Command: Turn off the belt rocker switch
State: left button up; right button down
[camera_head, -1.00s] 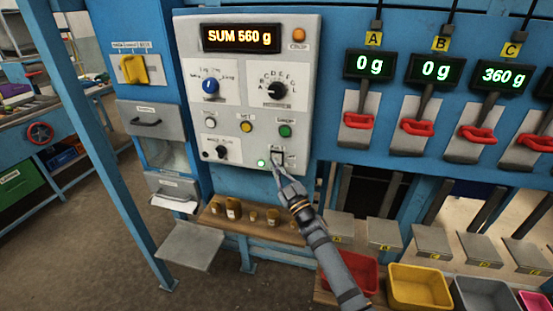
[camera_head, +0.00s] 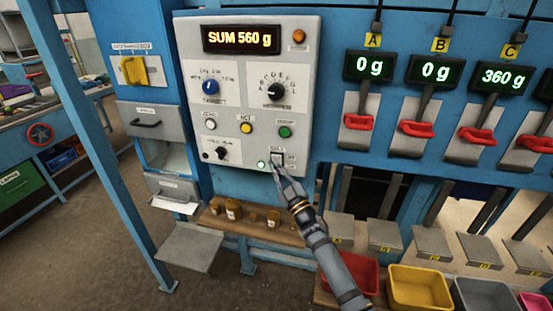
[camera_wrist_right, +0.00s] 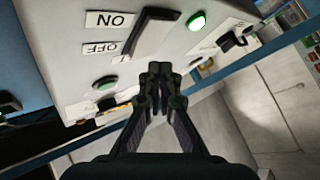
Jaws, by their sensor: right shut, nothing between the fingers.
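The belt rocker switch (camera_head: 277,158) sits low on the right side of the grey control panel (camera_head: 310,100). In the right wrist view the rocker (camera_wrist_right: 150,36) is a dark-edged paddle beside ON and OFF labels. A green lamp (camera_head: 262,163) beside it is lit, and this lamp also glows in the wrist view (camera_wrist_right: 197,20). My right gripper (camera_head: 278,168) is shut and empty, with its fingertips (camera_wrist_right: 160,70) close to the rocker at its lower edge. I cannot tell whether they touch. My left gripper is not in view.
A green button (camera_head: 285,132) and a black selector knob (camera_head: 221,153) are near the switch. A wooden shelf (camera_head: 255,229) with several brass weights lies below the panel. Red-handled levers (camera_head: 358,122) stand to the right. Coloured bins (camera_head: 420,288) are at the lower right.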

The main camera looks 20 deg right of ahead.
dwell(0.4)
jog(key=shift+w+d, duration=0.25)
jog(key=shift+w, duration=0.1)
jog(key=shift+w+d+r, duration=0.1)
jog(key=shift+w+d, duration=0.1)
jog(key=shift+w, duration=0.1)
dwell(0.8)
jog(key=shift+s+a, duration=0.45)
jog(key=shift+s, duration=0.3)
jog(key=s+a, duration=0.1)
jog(key=s+a+p, duration=0.2)
jog(key=s, duration=0.1)
jog(key=shift+f, duration=0.35)
jog(key=shift+d, duration=0.1)
